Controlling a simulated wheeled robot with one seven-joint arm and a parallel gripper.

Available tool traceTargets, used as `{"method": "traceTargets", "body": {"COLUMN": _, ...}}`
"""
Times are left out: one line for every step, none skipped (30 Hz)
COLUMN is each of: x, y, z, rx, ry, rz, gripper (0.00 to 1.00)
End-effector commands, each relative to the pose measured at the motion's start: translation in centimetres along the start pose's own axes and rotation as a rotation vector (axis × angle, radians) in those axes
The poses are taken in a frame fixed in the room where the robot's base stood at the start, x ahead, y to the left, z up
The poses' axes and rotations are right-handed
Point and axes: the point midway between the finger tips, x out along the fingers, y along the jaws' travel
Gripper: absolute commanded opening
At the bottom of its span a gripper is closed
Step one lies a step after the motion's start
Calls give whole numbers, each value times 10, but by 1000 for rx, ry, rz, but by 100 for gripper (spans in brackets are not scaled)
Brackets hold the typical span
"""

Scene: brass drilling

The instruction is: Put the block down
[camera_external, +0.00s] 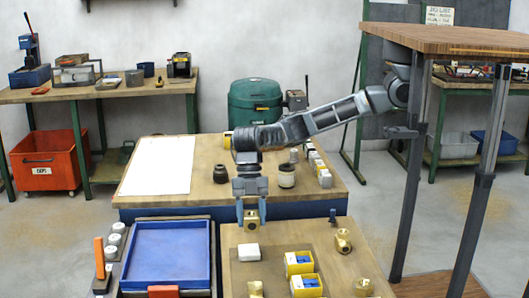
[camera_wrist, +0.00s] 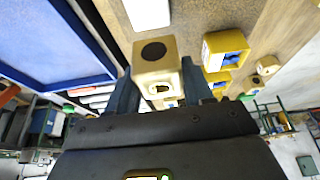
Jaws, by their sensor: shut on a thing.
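My gripper (camera_external: 252,212) points down over the back of the front wooden table (camera_external: 230,275). It is shut on a brass block (camera_external: 251,222). In the wrist view, the block (camera_wrist: 156,60) sits between the two blue-grey fingers of my gripper (camera_wrist: 160,85), with a dark round hole in one face and another hole in the face beside it. The block appears to be above the table, but I cannot tell how large the gap is. A white block (camera_external: 248,252) lies on the table just in front of it and also shows in the wrist view (camera_wrist: 147,12).
A blue tray (camera_external: 128,260) is to the left. Yellow bins with blue contents (camera_external: 299,263) and brass fittings (camera_external: 343,240) stand to the right. A rear table (camera_external: 215,205) holds a white sheet (camera_external: 158,165) and dark parts. Bare wood surrounds the white block.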

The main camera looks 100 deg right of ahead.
Motion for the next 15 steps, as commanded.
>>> {"method": "traceTargets", "body": {"x": -7, "y": 0, "z": 4, "rx": 1, "ry": 4, "rz": 2, "gripper": 0}}
{"method": "traceTargets", "body": {"x": -10, "y": 0, "z": 6, "rx": 0, "ry": 4, "rz": 2, "gripper": 0}}
{"method": "traceTargets", "body": {"x": -13, "y": -1, "z": 8, "rx": -1, "ry": 3, "rz": 1, "gripper": 0}}
{"method": "traceTargets", "body": {"x": -15, "y": -1, "z": 10, "rx": 0, "ry": 2, "rz": 1, "gripper": 0}}
{"method": "traceTargets", "body": {"x": -17, "y": -1, "z": 11, "rx": 0, "ry": 2, "rz": 1, "gripper": 0}}
{"method": "traceTargets", "body": {"x": -19, "y": -1, "z": 13, "rx": 0, "ry": 3, "rz": 1, "gripper": 0}}
{"method": "traceTargets", "body": {"x": -20, "y": -1, "z": 13, "rx": 0, "ry": 3, "rz": 1, "gripper": 0}}
{"method": "traceTargets", "body": {"x": -21, "y": -1, "z": 14, "rx": 0, "ry": 3, "rz": 1, "gripper": 0}}
{"method": "traceTargets", "body": {"x": -22, "y": -1, "z": 15, "rx": -1, "ry": 3, "rz": 1, "gripper": 0}}
{"method": "traceTargets", "body": {"x": -22, "y": -2, "z": 15, "rx": -1, "ry": 3, "rz": 1, "gripper": 0}}
{"method": "traceTargets", "body": {"x": -22, "y": -2, "z": 15, "rx": -1, "ry": 2, "rz": 1, "gripper": 0}}
{"method": "traceTargets", "body": {"x": -22, "y": -2, "z": 15, "rx": -1, "ry": 2, "rz": 1, "gripper": 0}}
{"method": "traceTargets", "body": {"x": -23, "y": -2, "z": 15, "rx": 0, "ry": 2, "rz": 1, "gripper": 0}}
{"method": "traceTargets", "body": {"x": -23, "y": -1, "z": 16, "rx": 0, "ry": 2, "rz": 1, "gripper": 0}}
{"method": "traceTargets", "body": {"x": -24, "y": -1, "z": 18, "rx": 1, "ry": 2, "rz": 1, "gripper": 0}}
